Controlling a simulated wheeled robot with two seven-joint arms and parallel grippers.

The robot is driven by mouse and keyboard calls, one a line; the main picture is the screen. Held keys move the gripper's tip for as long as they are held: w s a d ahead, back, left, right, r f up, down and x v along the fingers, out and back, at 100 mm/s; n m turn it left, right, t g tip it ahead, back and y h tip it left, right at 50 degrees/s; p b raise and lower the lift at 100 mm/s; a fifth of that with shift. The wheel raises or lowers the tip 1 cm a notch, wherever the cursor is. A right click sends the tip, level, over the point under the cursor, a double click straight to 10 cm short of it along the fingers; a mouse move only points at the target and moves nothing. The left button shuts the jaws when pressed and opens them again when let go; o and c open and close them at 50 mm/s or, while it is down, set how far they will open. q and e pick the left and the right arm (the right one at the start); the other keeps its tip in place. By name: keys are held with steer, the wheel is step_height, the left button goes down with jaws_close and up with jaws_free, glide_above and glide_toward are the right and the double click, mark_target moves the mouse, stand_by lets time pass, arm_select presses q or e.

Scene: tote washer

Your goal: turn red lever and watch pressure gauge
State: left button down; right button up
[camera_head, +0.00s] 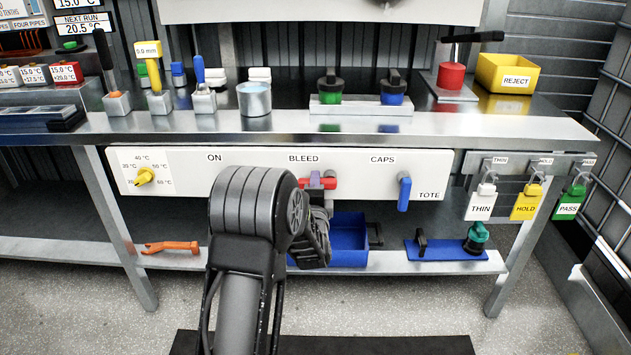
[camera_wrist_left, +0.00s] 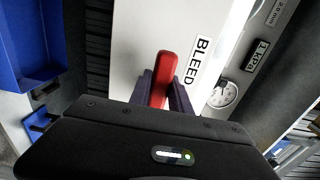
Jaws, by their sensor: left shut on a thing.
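The red lever (camera_head: 331,183) is on the white panel under the word BLEED in the head view. In the left wrist view the red lever (camera_wrist_left: 164,72) stands between the two dark fingers of my left gripper (camera_wrist_left: 162,92), which is shut on it. My right gripper is not in view.
A yellow knob (camera_head: 145,176) and a blue lever (camera_head: 404,193) flank the red lever on the panel (camera_head: 245,163). Below, a blue bin (camera_head: 348,222), an orange tool (camera_head: 170,247) and a blue plate (camera_head: 445,251) rest on the lower shelf (camera_head: 385,262). Tags hang at right.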

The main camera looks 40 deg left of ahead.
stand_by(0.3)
arm_select(q)
steer(key=c, duration=1.2)
jaws_free()
steer(key=shift+s, duration=0.1)
steer(key=v, duration=0.7)
steer(key=shift+s+d+p, duration=0.25)
steer(key=shift+p, duration=0.2)
